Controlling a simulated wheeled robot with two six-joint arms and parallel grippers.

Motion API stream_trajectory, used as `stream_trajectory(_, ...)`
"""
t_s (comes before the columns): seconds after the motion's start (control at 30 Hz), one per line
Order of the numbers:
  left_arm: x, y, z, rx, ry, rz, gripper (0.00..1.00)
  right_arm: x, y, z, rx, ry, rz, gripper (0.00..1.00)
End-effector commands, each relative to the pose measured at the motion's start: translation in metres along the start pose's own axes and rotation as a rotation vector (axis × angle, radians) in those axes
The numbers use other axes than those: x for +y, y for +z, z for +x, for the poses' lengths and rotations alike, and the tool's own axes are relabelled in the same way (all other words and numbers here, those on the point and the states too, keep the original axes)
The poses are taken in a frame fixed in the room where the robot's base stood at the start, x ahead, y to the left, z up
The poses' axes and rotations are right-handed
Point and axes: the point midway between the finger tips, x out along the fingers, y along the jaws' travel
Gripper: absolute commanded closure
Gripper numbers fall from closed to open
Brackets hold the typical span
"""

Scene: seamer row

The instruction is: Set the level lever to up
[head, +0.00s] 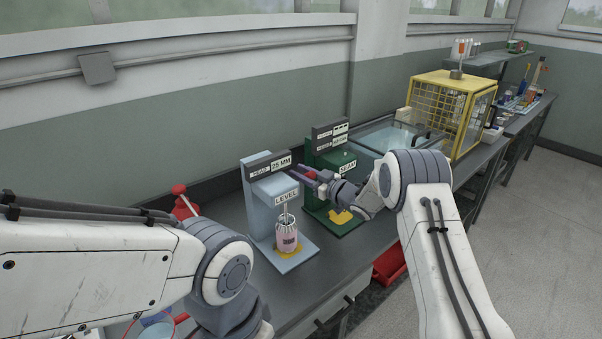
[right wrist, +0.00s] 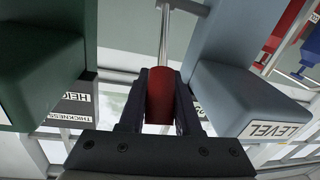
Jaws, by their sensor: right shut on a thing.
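The blue-grey machine with the LEVEL label (head: 257,205) stands on the bench. In the right wrist view its LEVEL-marked block (right wrist: 240,95) is at the right. My right gripper (head: 312,178) is between this machine and the green SEAM machine (head: 338,160). It is shut on a red lever grip (right wrist: 160,95), whose metal rod (right wrist: 164,40) runs toward the top of the right wrist view. The head view shows little of this grip behind the fingers, and the rod's pivot is hidden. My left arm is at the lower left; its gripper is out of view.
A pink can (head: 287,240) stands under the LEVEL head. A red-knobbed lever (head: 181,190) is left of that machine. A yellow cage (head: 452,105) stands farther right on the bench. A red bin (head: 390,266) is below the bench edge.

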Motion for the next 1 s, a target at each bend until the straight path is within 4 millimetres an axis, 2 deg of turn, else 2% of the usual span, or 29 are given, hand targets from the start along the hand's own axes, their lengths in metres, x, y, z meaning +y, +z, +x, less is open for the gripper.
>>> stream_trajectory(0.47,0.000,0.000,-0.001,0.000,0.000,0.000,1.00,0.001,-0.001,0.000,0.000,0.001,0.000,1.00)
stream_trajectory(0.7,0.002,-0.001,-0.023,0.000,0.000,0.000,1.00,0.003,-0.011,0.009,-0.092,-0.016,0.011,1.00)
stream_trajectory(1.0,0.002,-0.001,-0.023,0.000,0.000,0.000,1.00,0.003,-0.008,0.011,-0.121,-0.018,0.016,1.00)
